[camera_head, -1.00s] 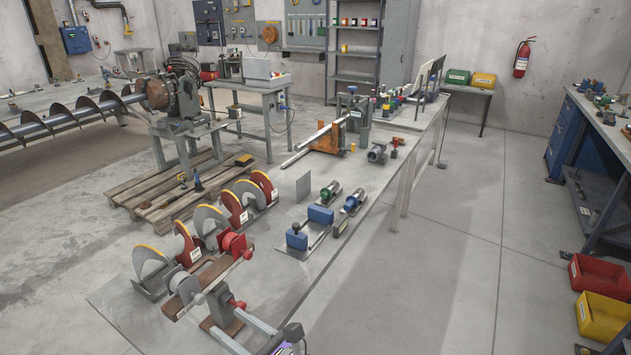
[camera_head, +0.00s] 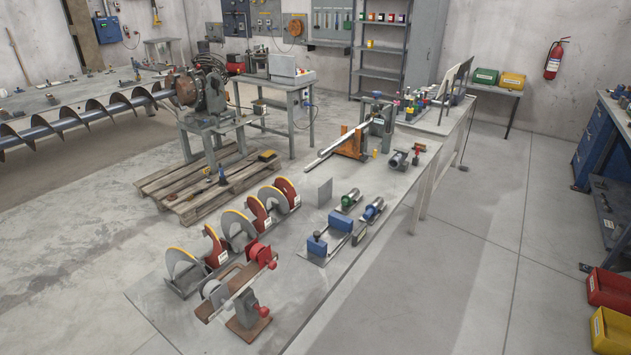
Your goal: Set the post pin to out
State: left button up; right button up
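A fixture (camera_head: 237,290) sits at the near end of the workbench, with a grey bar across a brown base. A grey post (camera_head: 246,305) rises from the base's near end, with a red knob (camera_head: 263,312) on its right side. I take this knob to be the post pin, but I cannot tell from here whether it is in or out. A larger red block with a knob (camera_head: 260,256) sits at the bar's far end. Neither of my grippers is in view.
Several red and grey auger flight pieces (camera_head: 240,230) stand left of the fixture. Blue blocks and cylinders on plates (camera_head: 338,220) lie to its right. A pallet (camera_head: 200,185) is on the floor behind.

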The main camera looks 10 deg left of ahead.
aim_at(263, 310)
jog(key=i+j+u, duration=0.1)
jog(key=u, duration=1.15)
